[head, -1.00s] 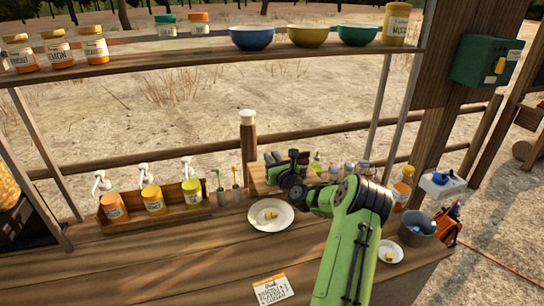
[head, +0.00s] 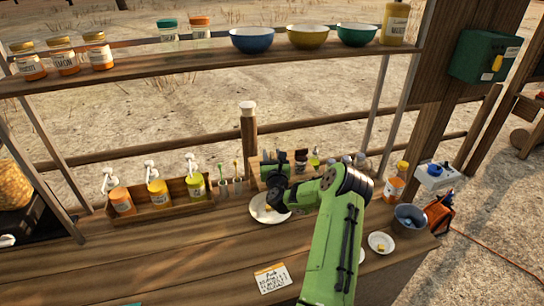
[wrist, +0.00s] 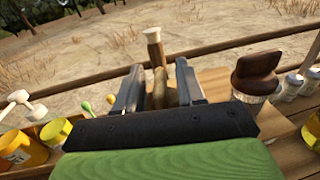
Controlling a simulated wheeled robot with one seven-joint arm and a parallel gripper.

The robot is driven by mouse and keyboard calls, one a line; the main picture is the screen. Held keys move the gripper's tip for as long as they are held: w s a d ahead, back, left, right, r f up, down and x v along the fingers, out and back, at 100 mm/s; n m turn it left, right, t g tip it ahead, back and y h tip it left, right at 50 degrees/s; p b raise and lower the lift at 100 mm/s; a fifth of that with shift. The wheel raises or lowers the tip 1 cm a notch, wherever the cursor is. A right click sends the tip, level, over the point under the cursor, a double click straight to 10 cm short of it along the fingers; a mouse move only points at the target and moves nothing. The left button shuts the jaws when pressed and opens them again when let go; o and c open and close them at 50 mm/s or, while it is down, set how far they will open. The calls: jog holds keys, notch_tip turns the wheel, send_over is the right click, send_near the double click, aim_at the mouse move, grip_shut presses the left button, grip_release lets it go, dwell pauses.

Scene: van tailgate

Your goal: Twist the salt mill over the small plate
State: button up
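A mill with a dark wooden top and clear glass lower part (wrist: 256,75) stands to the right of my gripper (wrist: 160,90) in the wrist view; I cannot tell whether it is the salt mill. The fingers are apart. Brown upright wood shows between them, with a gap beside the left finger; I cannot tell exactly what it is. In the head view my gripper (head: 272,165) is low over the counter, just behind a white plate (head: 262,217) that my arm partly covers. A smaller white plate (head: 381,243) with a yellow piece lies to the right of my arm.
A wooden rack of small bottles (head: 258,178) stands behind my gripper. A pump-bottle tray (head: 160,211) is on the left. A metal bucket (head: 409,217) stands on the right. A shelf (head: 200,65) with bowls and jars spans above. The front left counter is mostly clear.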

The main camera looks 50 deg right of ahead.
aim_at(272, 159)
jog(key=b+v, duration=1.1)
jog(key=v, duration=0.4)
jog(key=shift+s+a+b, duration=0.2)
jog(key=shift+s+b, duration=0.1)
jog(key=shift+b, duration=0.1)
jog(key=p+x, duration=0.5)
jog(key=x, duration=0.8)
jog(key=shift+w+d+r+p, duration=0.1)
jog(key=shift+w+p, duration=0.1)
jog(key=shift+p, duration=0.2)
jog(key=shift+c, duration=0.3)
